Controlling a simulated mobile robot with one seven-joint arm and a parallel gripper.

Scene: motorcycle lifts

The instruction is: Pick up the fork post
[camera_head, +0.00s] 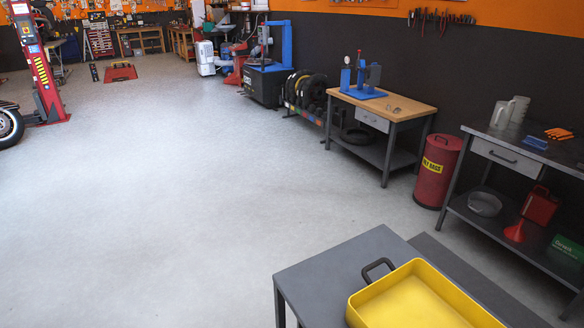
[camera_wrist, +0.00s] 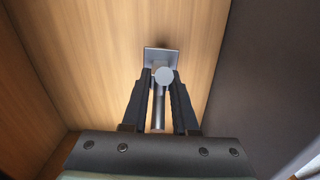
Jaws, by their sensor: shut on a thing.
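The fork post (camera_wrist: 164,77) shows in the wrist view as a grey metal piece. It has a round end facing the camera, a square plate behind it and a rod running down between the fingers. My gripper (camera_wrist: 162,84) is shut on it, with one black finger on either side. The plate is close to or against a wooden surface (camera_wrist: 105,50); I cannot tell whether they touch. Neither my gripper nor the post can be made out in the head view.
In the wrist view, a wooden side (camera_wrist: 25,80) stands left and a dark surface (camera_wrist: 265,85) lies right. In the head view, a grey table (camera_head: 330,275) with a yellow tray (camera_head: 415,300) is in front. A workbench (camera_head: 400,108) and red bin (camera_head: 437,170) stand right.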

